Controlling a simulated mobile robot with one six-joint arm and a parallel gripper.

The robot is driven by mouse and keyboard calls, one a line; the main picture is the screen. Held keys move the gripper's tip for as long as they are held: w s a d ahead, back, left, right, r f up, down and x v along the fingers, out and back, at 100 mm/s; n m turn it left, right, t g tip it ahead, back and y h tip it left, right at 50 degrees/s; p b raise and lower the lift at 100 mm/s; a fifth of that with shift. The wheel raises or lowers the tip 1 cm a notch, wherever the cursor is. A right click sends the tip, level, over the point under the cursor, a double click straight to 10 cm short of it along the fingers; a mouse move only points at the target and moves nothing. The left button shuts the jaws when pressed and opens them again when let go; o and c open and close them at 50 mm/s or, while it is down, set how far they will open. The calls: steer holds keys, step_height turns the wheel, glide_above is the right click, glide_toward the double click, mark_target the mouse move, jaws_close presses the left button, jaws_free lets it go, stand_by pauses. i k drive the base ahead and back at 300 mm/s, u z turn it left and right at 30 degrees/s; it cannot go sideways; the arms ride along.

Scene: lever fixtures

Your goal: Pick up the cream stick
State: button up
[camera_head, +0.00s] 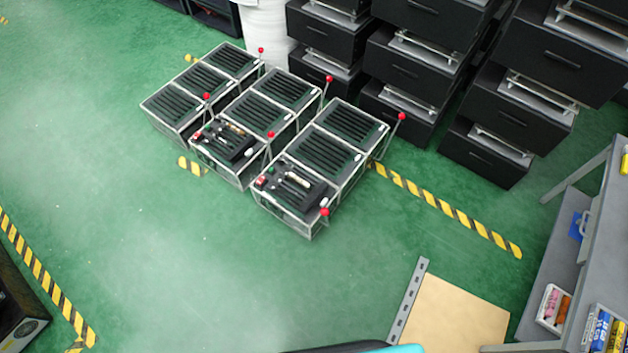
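A small cream stick (297,180) appears to lie on the dark slotted top of the front-right lever fixture (285,212). A second small pale, tan piece (236,128) lies on the top of the neighbouring fixture (222,160) to the left; it is too small to tell exactly what it is. Small red bits sit near both pieces. My gripper is not in view.
Several more slatted boxes (345,122) with red-knobbed levers (401,116) stand behind. Black drawer units (487,155) line the back. A grey shelf (565,225) stands right, a tan board (450,318) lower right. Green floor (200,260) in front is clear.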

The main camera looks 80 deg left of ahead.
mark_target(293, 177)
steer(key=z, duration=0.35)
steer(key=k, duration=0.4)
steer(key=u, duration=2.1)
steer(key=i, duration=0.55)
steer(key=z, duration=0.55)
steer(key=k, duration=0.15)
steer(key=u, duration=1.7)
